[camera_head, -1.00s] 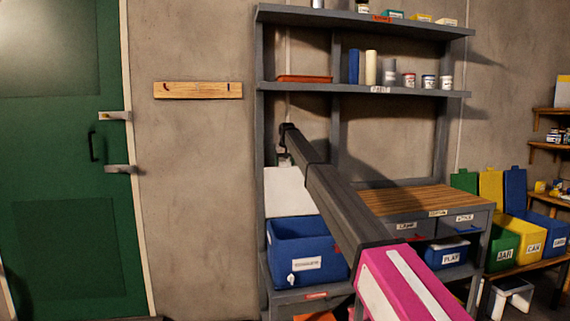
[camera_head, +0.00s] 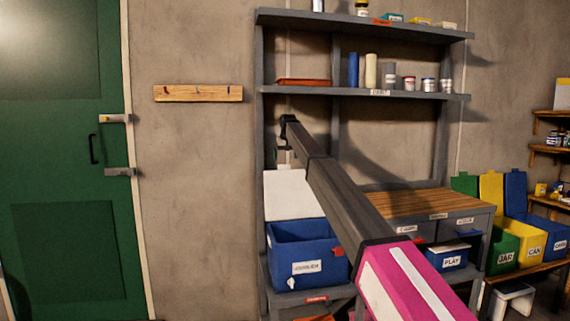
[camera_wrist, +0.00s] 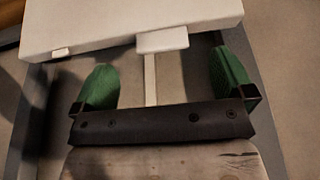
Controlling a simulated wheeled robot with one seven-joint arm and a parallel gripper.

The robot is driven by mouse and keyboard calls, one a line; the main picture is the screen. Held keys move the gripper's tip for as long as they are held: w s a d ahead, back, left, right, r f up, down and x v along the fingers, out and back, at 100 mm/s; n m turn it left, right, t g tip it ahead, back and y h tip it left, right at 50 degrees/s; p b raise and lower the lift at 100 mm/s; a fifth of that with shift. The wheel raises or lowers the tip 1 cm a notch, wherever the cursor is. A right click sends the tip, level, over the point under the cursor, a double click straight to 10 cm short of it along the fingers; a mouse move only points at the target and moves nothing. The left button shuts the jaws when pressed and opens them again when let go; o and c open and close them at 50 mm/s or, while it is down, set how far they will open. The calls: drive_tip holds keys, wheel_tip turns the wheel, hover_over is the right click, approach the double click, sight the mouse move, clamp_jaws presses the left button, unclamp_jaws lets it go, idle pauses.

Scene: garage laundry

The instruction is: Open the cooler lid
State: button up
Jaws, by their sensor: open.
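The blue cooler (camera_head: 310,243) stands on the lower shelf of the grey rack, with a pale label and a small white spigot on its front. Its white lid (camera_head: 288,196) stands up at the back, and the blue interior shows. My gripper (camera_head: 283,157) is just above the lid's top edge, partly hidden by my arm. In the wrist view, the green fingers of my gripper (camera_wrist: 165,77) are spread apart with nothing held between them. The white lid (camera_wrist: 120,25) lies across the top of that view, with a small white tab between the fingertips. Contact cannot be told.
The grey rack (camera_head: 350,92) has jars and cylinders on its upper shelves. A wooden-topped drawer unit (camera_head: 415,201) and a small blue box (camera_head: 452,261) stand right of the cooler. Colored bins (camera_head: 533,240) are farther right. The wall left of the rack is clear below a wooden hook board (camera_head: 198,93).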

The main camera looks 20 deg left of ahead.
drive_tip(key=v, duration=0.5)
drive_tip(key=shift+r, duration=0.1)
